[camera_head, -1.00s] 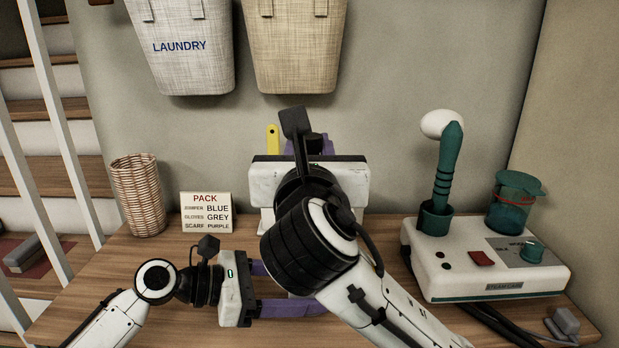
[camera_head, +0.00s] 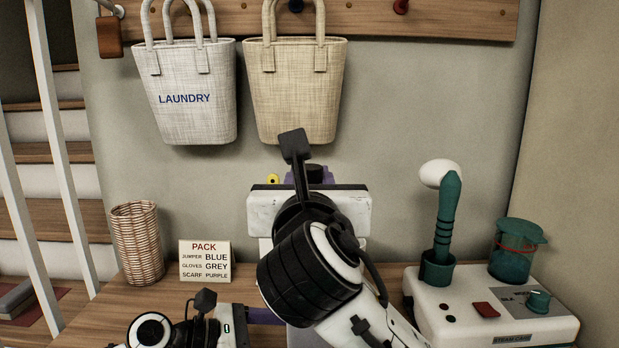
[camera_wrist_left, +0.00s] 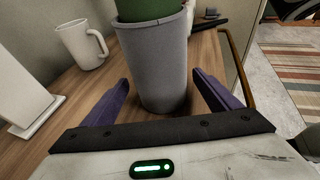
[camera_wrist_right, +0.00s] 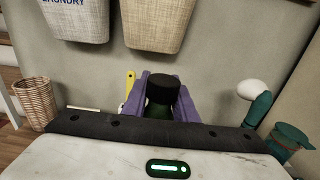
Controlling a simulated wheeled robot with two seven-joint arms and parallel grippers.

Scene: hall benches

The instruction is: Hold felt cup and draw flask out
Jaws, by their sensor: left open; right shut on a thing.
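The grey felt cup (camera_wrist_left: 163,70) stands on the bench between the purple fingers of my left gripper (camera_wrist_left: 160,84), which is open with a gap visible on both sides. The green flask (camera_wrist_left: 150,8) sticks up out of the cup's mouth; its lower end is hidden inside. My right gripper (camera_wrist_right: 164,84) is shut on the flask near its top, below the black cap (camera_wrist_right: 163,88). In the head view the black cap (camera_head: 315,172) shows just above my right gripper's body; my right arm hides the cup and most of the flask.
A PACK sign (camera_head: 205,261) and wicker basket (camera_head: 137,243) stand on the left. A white steam device (camera_head: 470,305) with a green handle (camera_head: 447,215) stands on the right. A white mug (camera_wrist_left: 80,45) stands near the cup. Two bags hang on the wall behind.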

